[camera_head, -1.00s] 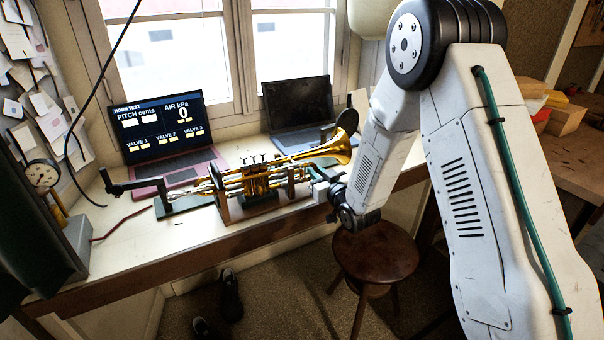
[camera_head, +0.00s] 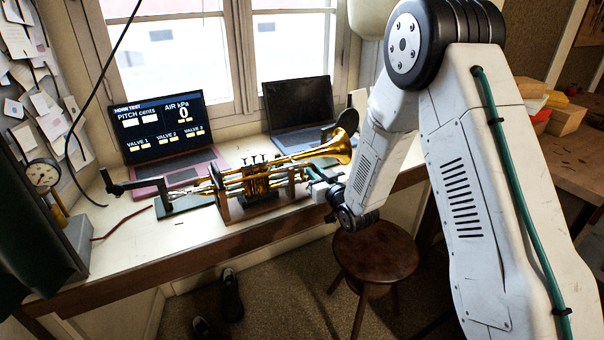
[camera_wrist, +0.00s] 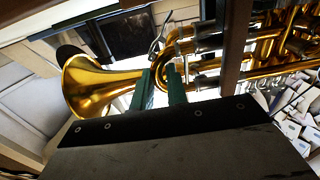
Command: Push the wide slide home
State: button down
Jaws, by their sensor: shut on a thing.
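A brass horn (camera_head: 262,180) lies along a wooden stand (camera_head: 222,197) on the bench, its bell (camera_head: 342,138) to the right. My gripper (camera_head: 314,174) is at the horn's right end, below the bell. In the wrist view its two green fingers (camera_wrist: 161,88) stand close together at the curved bow of the wide slide (camera_wrist: 163,70), which shows gold between them. They are shut on it. The slide's tubes run right into the horn (camera_wrist: 262,40). The fingers and dark palm hide part of the bow, so how far the slide sits in is unclear.
A laptop (camera_head: 165,130) behind the horn shows a horn test, with air at 0 and the pitch box unreadable. A darker laptop (camera_head: 300,110) stands behind the bell. A crank fixture (camera_head: 170,203) stands left of the horn. A round stool (camera_head: 376,252) is below my arm.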

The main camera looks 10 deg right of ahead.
jog(key=shift+s+f, duration=0.1)
jog(key=shift+f, duration=0.2)
jog(key=c, duration=1.5)
grip_release()
jog(key=shift+a, duration=0.1)
jog(key=shift+o, duration=0.9)
jog(key=shift+r, duration=0.15)
